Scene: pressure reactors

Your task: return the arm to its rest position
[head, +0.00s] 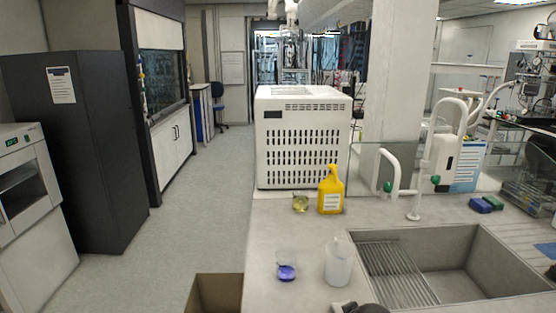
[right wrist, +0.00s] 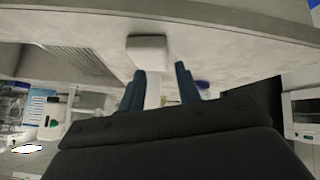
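My right gripper (right wrist: 160,82) shows in the right wrist view with its two dark blue fingers apart. Nothing is visibly clamped between them. A white object (right wrist: 148,48), probably the white beaker, shows beyond the fingers. In the head view, a dark and grey rounded part at the bottom edge, probably of my right arm, is cut off by the frame. My left arm and gripper do not show in either view.
The white beaker (head: 338,262) and a small beaker with purple liquid (head: 287,266) stand on the counter (head: 262,220), left of the sink (head: 465,255). A yellow bottle (head: 331,192) and a beaker with yellowish liquid (head: 300,203) stand behind.

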